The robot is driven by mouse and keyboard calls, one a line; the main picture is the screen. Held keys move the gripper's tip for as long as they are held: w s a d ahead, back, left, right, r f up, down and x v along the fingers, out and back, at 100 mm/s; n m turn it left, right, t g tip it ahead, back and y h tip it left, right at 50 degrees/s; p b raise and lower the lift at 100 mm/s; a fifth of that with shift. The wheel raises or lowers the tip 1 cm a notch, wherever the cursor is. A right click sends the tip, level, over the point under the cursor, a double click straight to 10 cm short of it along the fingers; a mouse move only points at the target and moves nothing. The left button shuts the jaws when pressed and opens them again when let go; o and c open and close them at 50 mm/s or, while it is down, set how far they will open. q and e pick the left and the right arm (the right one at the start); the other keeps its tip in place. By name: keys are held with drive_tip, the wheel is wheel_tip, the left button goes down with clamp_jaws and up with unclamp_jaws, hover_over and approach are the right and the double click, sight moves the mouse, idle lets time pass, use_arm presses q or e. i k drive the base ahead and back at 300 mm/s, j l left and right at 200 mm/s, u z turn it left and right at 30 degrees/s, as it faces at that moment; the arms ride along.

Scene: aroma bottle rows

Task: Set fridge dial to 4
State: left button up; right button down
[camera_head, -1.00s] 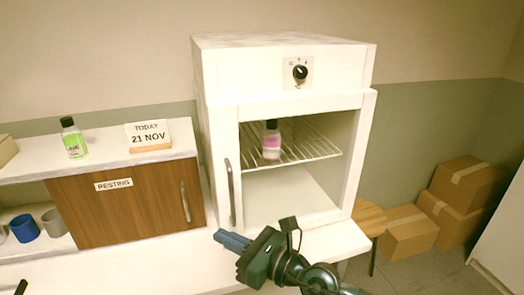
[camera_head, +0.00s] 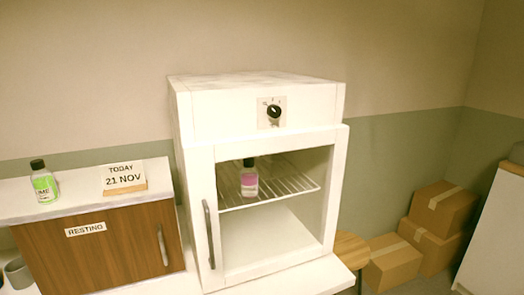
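The white fridge (camera_head: 195,165) stands on a white counter, with its front showing a bottle with a pink label (camera_head: 249,178) on a wire shelf (camera_head: 290,184). The black dial (camera_head: 273,111) sits on a pale plate at the top of the fridge front. The marks around the dial are too small to read. A vertical grey handle (camera_head: 208,234) is on the left of the front. I cannot tell whether the front is a glass door or open. Neither of my grippers shows in this view.
A green-labelled bottle (camera_head: 43,182) and a "TODAY 21 NOV" sign (camera_head: 124,177) stand on the cabinet left of the fridge. The wooden cabinet door reads "RESTING" (camera_head: 86,229). Cardboard boxes (camera_head: 439,208) are stacked on the floor at right, beside a wooden stool (camera_head: 350,249).

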sight(274, 110)
drive_tip(key=i+l+u, duration=0.15)
drive_tip(key=l, duration=0.25)
drive_tip(key=i+l+u, duration=0.1)
drive_tip(key=l, duration=0.35)
drive_tip(key=i+l+u, duration=0.15)
drive_tip(key=l, duration=0.3)
drive_tip(key=i+l+u, duration=0.15)
drive_tip(key=l, duration=0.3)
drive_tip(key=i+l+u, duration=0.1)
drive_tip(key=l, duration=0.4)
drive_tip(key=i, duration=0.05)
